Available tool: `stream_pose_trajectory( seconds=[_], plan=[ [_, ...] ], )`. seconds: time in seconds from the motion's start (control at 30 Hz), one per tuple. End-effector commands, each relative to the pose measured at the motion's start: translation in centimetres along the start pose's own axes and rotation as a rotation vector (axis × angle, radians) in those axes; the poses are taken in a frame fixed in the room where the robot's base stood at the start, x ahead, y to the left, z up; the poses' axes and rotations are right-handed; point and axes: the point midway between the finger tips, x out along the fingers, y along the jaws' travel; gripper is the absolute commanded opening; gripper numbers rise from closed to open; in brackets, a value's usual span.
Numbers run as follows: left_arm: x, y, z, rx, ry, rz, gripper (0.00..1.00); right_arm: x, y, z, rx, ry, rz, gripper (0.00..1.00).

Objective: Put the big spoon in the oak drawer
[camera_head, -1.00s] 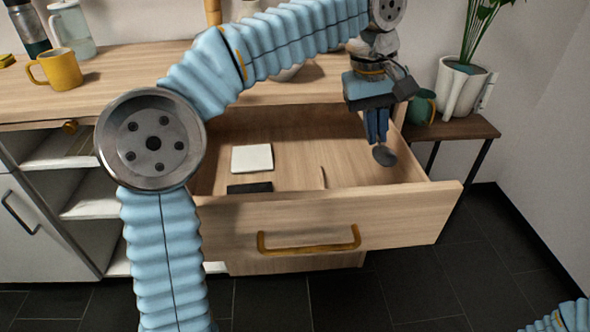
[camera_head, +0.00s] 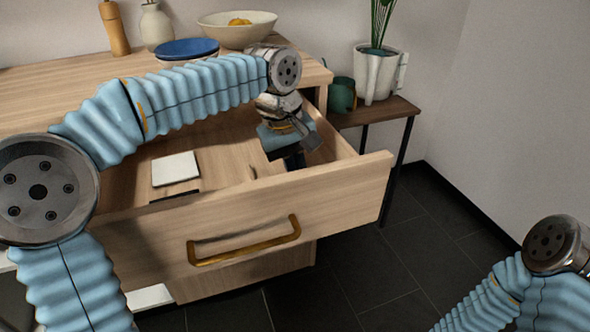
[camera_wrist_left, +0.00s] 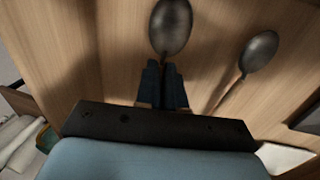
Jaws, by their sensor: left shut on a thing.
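The oak drawer (camera_head: 340,205) is pulled open under the oak counter. My left gripper (camera_head: 294,162) is down inside its right part. In the left wrist view my left gripper (camera_wrist_left: 162,88) is shut on the big spoon (camera_wrist_left: 171,27), whose dark metal bowl sticks out past the fingertips over the drawer's wooden floor. I cannot tell whether the bowl touches the floor. The spoon's handle is hidden by the gripper, and the head view does not clearly show the spoon. My right gripper is out of view; only part of my right arm shows.
A second spoon (camera_wrist_left: 259,52) with a wooden handle lies in the drawer beside the held one. A white square item (camera_head: 175,169) lies further left in the drawer. A side table (camera_head: 375,110) with a plant pot (camera_head: 376,75) stands right of the drawer.

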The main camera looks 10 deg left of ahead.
Motion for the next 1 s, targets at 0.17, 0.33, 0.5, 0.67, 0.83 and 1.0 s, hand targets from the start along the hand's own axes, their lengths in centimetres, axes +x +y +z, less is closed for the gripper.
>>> stream_pose_trajectory(
  seconds=[0.17, 0.33, 0.5, 0.67, 0.83, 1.0],
  plan=[
    [-0.1, 0.0, 0.0, 0.000, 0.000, 0.000, 0.00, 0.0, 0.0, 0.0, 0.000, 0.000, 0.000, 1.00],
    [0.1, 0.0, 0.0, 0.000, 0.000, 0.000, 0.20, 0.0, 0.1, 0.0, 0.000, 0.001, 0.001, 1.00],
    [0.1, 0.0, 0.0, 0.000, 0.000, 0.000, 0.34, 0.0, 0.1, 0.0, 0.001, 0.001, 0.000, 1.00],
    [0.0, 0.0, 0.0, -0.001, 0.000, -0.001, 0.34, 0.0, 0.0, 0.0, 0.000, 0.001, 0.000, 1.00],
    [-1.8, 0.1, -0.1, -0.001, 0.002, 0.001, 0.34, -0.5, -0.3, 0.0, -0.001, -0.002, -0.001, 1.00],
    [-5.8, 0.2, 0.0, 0.000, 0.002, 0.003, 0.34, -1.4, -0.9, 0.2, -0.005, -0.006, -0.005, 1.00]
  ],
)
